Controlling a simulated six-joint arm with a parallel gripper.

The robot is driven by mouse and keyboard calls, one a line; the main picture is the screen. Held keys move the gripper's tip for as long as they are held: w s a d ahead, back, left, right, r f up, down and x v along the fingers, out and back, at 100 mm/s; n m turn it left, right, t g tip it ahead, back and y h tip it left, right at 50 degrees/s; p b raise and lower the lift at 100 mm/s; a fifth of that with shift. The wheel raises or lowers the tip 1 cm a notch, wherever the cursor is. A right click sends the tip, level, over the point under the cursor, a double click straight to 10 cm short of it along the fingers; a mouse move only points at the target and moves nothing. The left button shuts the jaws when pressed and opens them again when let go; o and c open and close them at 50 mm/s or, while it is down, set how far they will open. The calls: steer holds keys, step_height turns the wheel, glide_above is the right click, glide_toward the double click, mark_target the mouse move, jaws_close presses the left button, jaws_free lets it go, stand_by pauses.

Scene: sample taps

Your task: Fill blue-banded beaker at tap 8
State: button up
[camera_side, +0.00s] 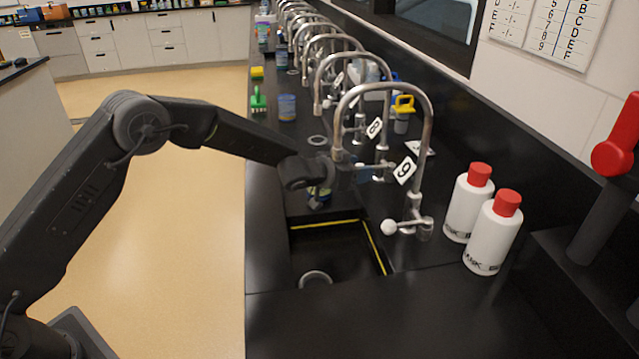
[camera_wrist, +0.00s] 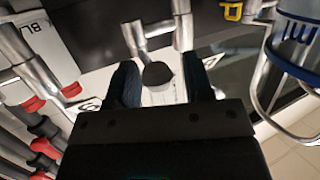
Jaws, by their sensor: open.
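In the wrist view, my gripper (camera_wrist: 162,82) is open, with a finger on each side of a round dark tap knob (camera_wrist: 157,72); I cannot tell whether they touch it. In the side view, my gripper (camera_side: 347,178) is beside the tap label 8 (camera_side: 375,127), behind the arch of tap 9 (camera_side: 428,120). A clear beaker with a blue band (camera_wrist: 290,62) shows at the right of the wrist view. In the side view, a small vessel (camera_side: 318,198) below my wrist is partly hidden; it seems to be this beaker. Its fill level cannot be told.
Two white bottles with red caps (camera_side: 468,203) stand right of tap 9. A dark sink with yellow edging (camera_side: 330,245) is in front. A row of arched taps (camera_side: 325,45) runs back along the bench. A blue container (camera_side: 287,107) and a green brush (camera_side: 258,103) stand further back.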

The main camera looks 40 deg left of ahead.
steer(key=shift+s+d, duration=0.15)
steer(key=shift+d, duration=0.05)
steer(key=v, duration=0.7)
steer(key=s+a+r+n+g+y, duration=0.3)
steer(key=s+a+r+y, duration=0.3)
steer(key=s+r, duration=0.65)
steer(key=s+a+n+g, duration=0.1)
steer(key=s+g, duration=0.4)
steer(key=s, duration=2.2)
steer(key=shift+s+a+f, duration=0.15)
steer(key=shift+a+f, duration=0.25)
steer(key=shift+a, duration=0.35)
